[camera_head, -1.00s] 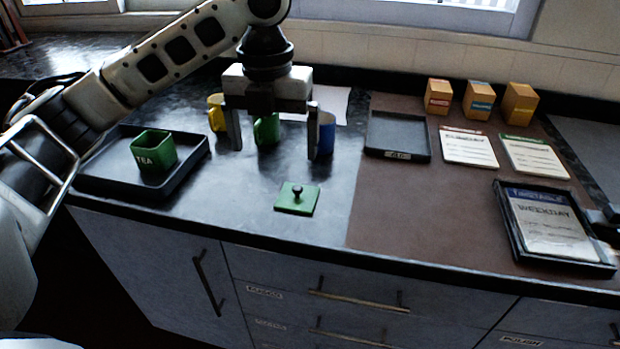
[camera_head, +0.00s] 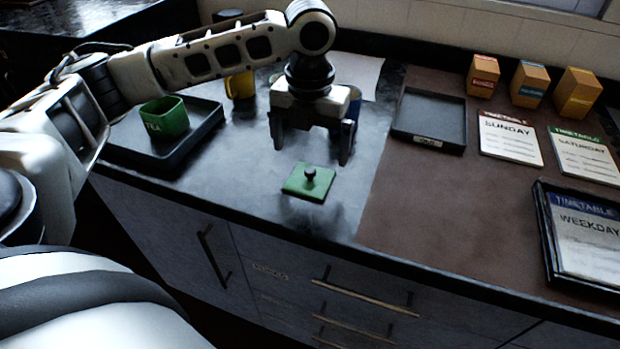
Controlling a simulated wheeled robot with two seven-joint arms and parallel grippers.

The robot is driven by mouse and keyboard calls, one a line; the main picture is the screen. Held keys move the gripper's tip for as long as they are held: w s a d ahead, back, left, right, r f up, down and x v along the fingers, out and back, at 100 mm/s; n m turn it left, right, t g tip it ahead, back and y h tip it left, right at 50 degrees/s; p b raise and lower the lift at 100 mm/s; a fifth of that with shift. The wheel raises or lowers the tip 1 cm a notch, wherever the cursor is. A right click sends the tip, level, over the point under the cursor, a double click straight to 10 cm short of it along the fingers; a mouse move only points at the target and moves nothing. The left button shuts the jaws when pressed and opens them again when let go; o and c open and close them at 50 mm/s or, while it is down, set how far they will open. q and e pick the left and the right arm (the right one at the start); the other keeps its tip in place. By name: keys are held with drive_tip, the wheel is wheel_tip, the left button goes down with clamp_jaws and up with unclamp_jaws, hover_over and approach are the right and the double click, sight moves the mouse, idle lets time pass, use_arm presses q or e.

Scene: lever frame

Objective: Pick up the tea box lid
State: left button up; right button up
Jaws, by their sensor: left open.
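The tea box lid (camera_head: 300,183) is a flat green square with a dark round knob, lying on the dark counter near its front edge. The green tea box (camera_head: 165,118), marked TEA, stands open in a black tray (camera_head: 208,136) at the left. My left gripper (camera_head: 311,153) is open and empty above the counter, its fingers pointing down, just behind and above the lid. It is not touching the lid. My right gripper does not show.
A yellow mug (camera_head: 240,85) and a blue mug (camera_head: 354,100) stand behind my left gripper, the blue one partly hidden. To the right, a brown mat (camera_head: 400,205) holds an empty black tray (camera_head: 430,118), timetable cards (camera_head: 510,138) and small boxes (camera_head: 529,84). Counter around the lid is clear.

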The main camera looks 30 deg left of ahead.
sight(312, 169)
use_arm(q)
drive_tip(key=f, duration=0.5)
drive_tip(key=shift+w+d+f, duration=0.1)
drive_tip(key=shift+w+f, duration=0.05)
drive_tip(key=shift+w, duration=0.05)
drive_tip(key=shift+c, duration=0.3)
drive_tip(key=c, duration=1)
